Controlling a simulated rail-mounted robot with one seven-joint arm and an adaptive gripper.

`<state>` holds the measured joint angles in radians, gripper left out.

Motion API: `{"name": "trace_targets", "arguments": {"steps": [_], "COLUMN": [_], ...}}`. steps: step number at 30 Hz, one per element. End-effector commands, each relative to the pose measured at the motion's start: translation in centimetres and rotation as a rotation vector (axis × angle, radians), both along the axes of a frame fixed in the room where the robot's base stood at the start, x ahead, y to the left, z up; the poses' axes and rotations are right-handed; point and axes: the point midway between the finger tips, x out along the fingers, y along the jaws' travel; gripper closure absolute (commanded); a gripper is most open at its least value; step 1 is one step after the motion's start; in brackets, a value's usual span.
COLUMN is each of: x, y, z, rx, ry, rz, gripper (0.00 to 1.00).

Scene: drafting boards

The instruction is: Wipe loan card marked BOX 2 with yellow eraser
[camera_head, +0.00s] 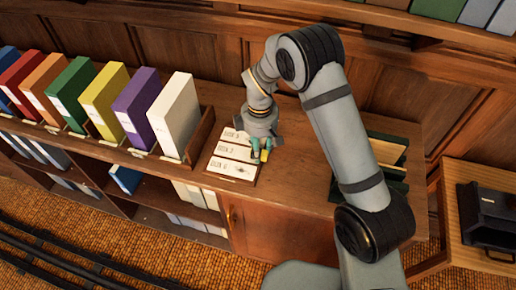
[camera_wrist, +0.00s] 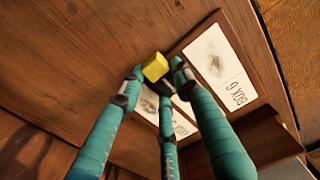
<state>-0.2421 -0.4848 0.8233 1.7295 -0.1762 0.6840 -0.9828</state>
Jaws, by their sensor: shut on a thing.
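My gripper (camera_head: 259,149) has teal fingers shut on a small yellow eraser (camera_head: 264,156); in the wrist view the eraser (camera_wrist: 155,67) shows between the fingertips. Three white loan cards lie in a row on a brown board (camera_wrist: 192,38). The middle card (camera_head: 234,153) appears to read BOX 2, in small print. The near card (camera_wrist: 217,62) reads BOX 6 and bears a grey smudge. The far card (camera_head: 233,135) has a label too small to read surely. My gripper is at the right end of the middle card, whose smudge is partly hidden by my fingers. Contact cannot be told.
Coloured binders (camera_head: 102,98) stand in a wooden rack left of the cards. A dark green tray (camera_head: 388,150) with papers is to the right, behind my arm. A black device (camera_head: 487,215) sits on a side table. Bare wooden top (camera_head: 306,150) lies right of the cards.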

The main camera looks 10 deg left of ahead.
Motion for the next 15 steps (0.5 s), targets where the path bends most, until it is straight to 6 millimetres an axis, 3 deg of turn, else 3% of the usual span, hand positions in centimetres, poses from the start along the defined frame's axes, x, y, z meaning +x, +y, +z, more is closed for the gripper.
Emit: {"name": "trace_targets", "arguments": {"steps": [3,15], "x": [0.1,0.0], "y": [0.1,0.0], "z": [2.5,6.0], "rx": [0.003,0.000], "ry": [-0.003,-0.001], "rz": [0.000,-0.002], "gripper": [0.93,0.93]}}
